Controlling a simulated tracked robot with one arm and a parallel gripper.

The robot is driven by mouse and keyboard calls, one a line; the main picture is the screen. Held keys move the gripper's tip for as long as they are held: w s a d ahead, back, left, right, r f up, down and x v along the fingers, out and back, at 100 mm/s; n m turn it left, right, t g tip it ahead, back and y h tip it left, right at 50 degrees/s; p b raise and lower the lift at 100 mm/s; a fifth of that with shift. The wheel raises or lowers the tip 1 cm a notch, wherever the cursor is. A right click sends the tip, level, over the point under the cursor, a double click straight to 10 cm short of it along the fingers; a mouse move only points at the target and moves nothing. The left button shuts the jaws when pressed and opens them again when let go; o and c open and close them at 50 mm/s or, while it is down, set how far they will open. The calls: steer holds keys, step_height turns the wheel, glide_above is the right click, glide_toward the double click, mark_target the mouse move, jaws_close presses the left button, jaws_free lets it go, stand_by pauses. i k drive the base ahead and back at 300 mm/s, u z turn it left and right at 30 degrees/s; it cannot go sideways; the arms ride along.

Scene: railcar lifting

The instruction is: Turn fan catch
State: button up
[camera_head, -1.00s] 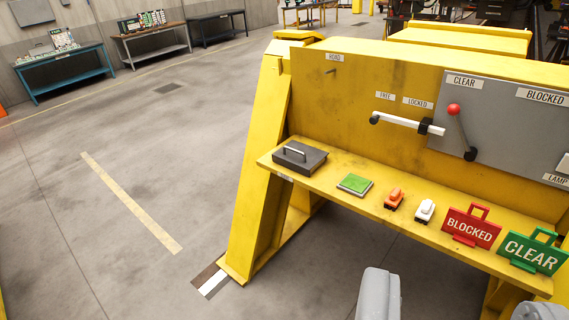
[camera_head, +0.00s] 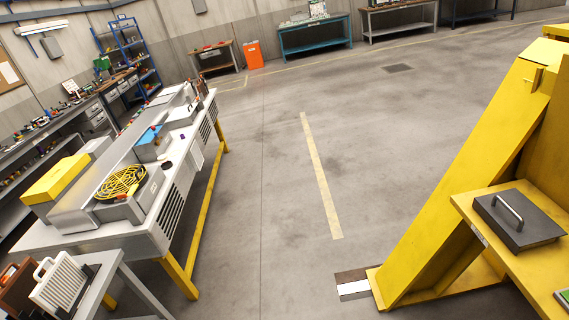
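A yellow round fan guard (camera_head: 122,183) sits on a grey box on top of the long grey unit (camera_head: 75,236) at the left. The fan catch itself is too small to make out from here. My gripper does not show in the view.
The yellow stand (camera_head: 462,160) with a shelf holding a dark handled box (camera_head: 518,216) is at the right. A small table (camera_head: 122,300) with a white grille and brown item is at the lower left. Open floor (camera_head: 270,200) lies between. Workbenches line the back walls.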

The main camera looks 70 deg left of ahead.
mark_target(122, 197)
steer(key=u, duration=2.95)
steer(key=i, duration=2.25)
steer(key=z, duration=0.95)
steer(key=i, duration=0.5)
steer(key=u, duration=0.05)
